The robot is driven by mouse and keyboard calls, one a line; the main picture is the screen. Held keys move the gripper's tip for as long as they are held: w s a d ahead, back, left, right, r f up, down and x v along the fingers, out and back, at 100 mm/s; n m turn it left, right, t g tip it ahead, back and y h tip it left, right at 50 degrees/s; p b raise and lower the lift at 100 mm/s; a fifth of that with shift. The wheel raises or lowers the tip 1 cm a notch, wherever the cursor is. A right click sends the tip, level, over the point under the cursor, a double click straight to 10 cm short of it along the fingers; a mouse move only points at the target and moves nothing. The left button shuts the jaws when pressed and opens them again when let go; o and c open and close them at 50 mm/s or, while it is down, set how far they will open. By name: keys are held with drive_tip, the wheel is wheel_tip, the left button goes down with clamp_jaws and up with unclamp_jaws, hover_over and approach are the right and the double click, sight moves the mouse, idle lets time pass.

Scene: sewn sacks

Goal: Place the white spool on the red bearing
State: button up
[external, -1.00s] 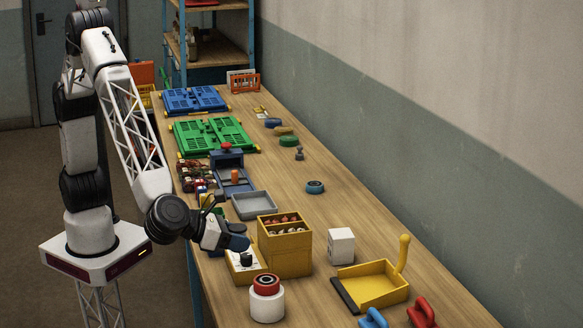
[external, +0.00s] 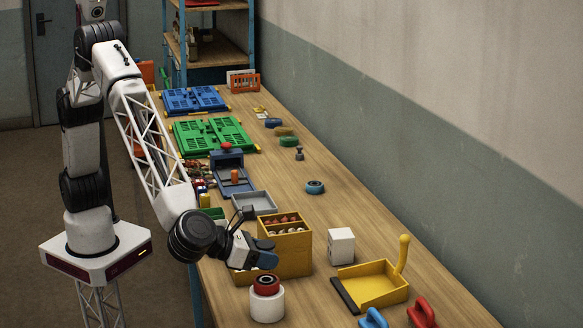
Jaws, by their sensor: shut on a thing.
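A red ring with a dark centre (external: 266,285), which looks like the red bearing, sits on top of a wide white cylinder (external: 267,306) near the table's front edge. I cannot tell whether that cylinder is the white spool. My gripper (external: 268,256), with blue fingers, is tilted down just behind and above the red ring. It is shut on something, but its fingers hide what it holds. I cannot tell whether the gripper touches the ring.
A yellow divided box (external: 293,262) with small parts stands close behind my gripper. A white block (external: 341,246), a yellow scoop tray (external: 374,288) and blue (external: 373,319) and red (external: 422,312) handled things are to the right. Bare table lies between the cylinder and the scoop.

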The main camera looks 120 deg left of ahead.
drive_tip(key=shift+f, duration=1.75)
drive_tip(key=shift+f, duration=0.15)
drive_tip(key=o, duration=0.9)
drive_tip(key=shift+d+r, duration=0.1)
drive_tip(key=shift+r, duration=0.1)
drive_tip(key=shift+s+d+r, duration=0.3)
drive_tip(key=shift+s+d, duration=0.15)
drive_tip(key=shift+s, duration=0.05)
drive_tip(key=v, duration=1)
drive_tip(key=shift+s, duration=0.15)
